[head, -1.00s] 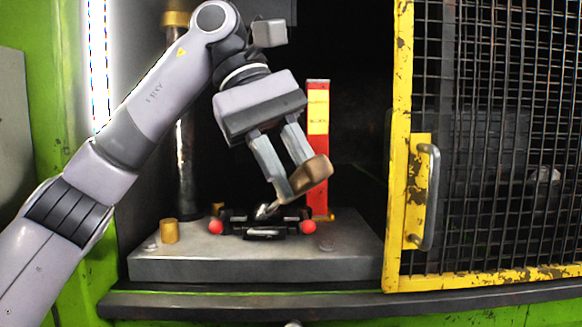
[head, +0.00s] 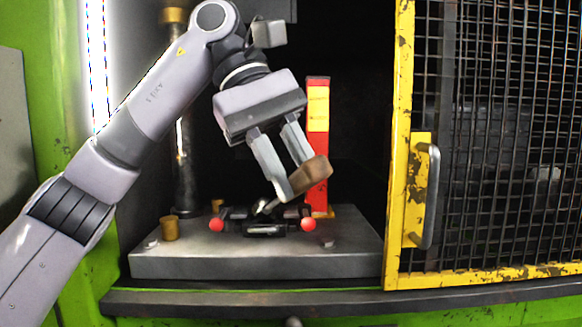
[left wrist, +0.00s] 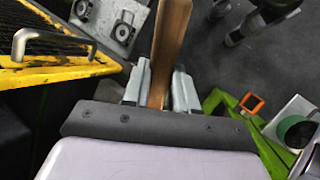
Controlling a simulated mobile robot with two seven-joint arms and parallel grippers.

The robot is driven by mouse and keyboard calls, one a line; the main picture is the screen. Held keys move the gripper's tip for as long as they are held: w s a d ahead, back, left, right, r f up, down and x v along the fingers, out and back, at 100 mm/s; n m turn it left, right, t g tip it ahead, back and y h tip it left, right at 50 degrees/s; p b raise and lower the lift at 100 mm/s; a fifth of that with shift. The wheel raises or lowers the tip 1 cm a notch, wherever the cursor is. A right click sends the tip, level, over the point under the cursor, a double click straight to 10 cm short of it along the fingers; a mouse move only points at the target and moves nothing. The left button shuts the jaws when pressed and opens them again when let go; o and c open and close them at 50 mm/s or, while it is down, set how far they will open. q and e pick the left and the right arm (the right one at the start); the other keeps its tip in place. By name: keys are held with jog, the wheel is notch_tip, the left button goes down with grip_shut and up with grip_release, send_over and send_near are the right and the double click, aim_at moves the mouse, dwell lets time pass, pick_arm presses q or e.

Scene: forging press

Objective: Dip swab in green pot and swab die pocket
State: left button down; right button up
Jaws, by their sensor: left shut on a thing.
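My left gripper (head: 288,168) is shut on the swab, gripping its brown wooden handle (head: 314,178). The handle also shows in the left wrist view (left wrist: 170,45). The swab slants down to the left, and its head (head: 263,207) is at the dark die (head: 265,229). I cannot tell whether the head touches the pocket, which is largely hidden. The die has a red ball at each end and sits on the grey press bed (head: 255,266). A green round thing (left wrist: 295,131), perhaps the green pot, shows at the right of the left wrist view. My right gripper is not in view.
A yellow-framed mesh guard (head: 398,150) with a grey handle (head: 434,197) stands to the right of the opening. A red and yellow post (head: 318,130) rises behind the die. A brass cylinder (head: 169,229) stands on the bed's left. The bed's right side is mostly clear.

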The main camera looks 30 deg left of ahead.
pick_arm(q)
jog(key=shift+s+d, duration=0.25)
jog(key=shift+s, duration=0.1)
jog(key=shift+w+a, duration=0.1)
jog(key=shift+w, duration=0.05)
jog(key=shift+w+a, duration=0.25)
jog(key=shift+w, duration=0.15)
jog(key=shift+s+d, duration=0.1)
jog(key=shift+s, duration=0.1)
dwell(0.3)
jog(key=shift+s+d, duration=0.25)
jog(key=shift+s, duration=0.1)
jog(key=shift+w, duration=0.1)
jog(key=shift+w+a, duration=0.35)
jog(key=shift+w, duration=0.05)
jog(key=shift+s+d, duration=0.1)
dwell(0.5)
